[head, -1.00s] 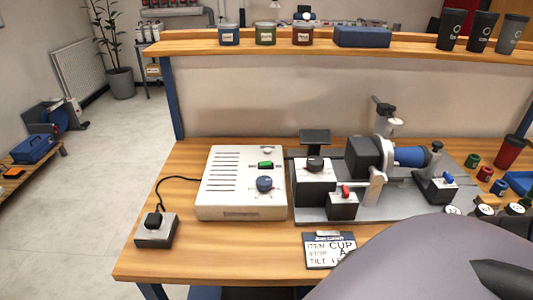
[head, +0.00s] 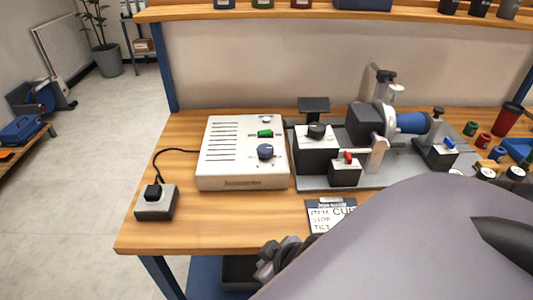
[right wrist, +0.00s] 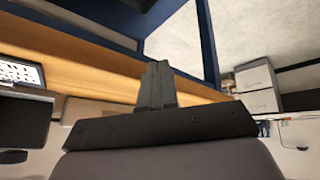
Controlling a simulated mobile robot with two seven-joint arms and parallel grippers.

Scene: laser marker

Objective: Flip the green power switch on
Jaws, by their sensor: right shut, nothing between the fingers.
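The green power switch (head: 265,133) sits on the top face of the white control box (head: 225,182), above a blue-grey knob (head: 266,152). The box stands on the left part of the wooden bench. My right gripper (head: 268,264) shows at the bottom of the head view, just off the bench's front edge, well apart from the switch. In the right wrist view its dark fingers (right wrist: 158,82) are together with nothing between them. My right arm covers the lower right of the head view. My left gripper is not in view.
The marking machine (head: 375,125) is right of the control box. A job card (head: 328,208) lies near the front edge. Bare wood lies before the control box.

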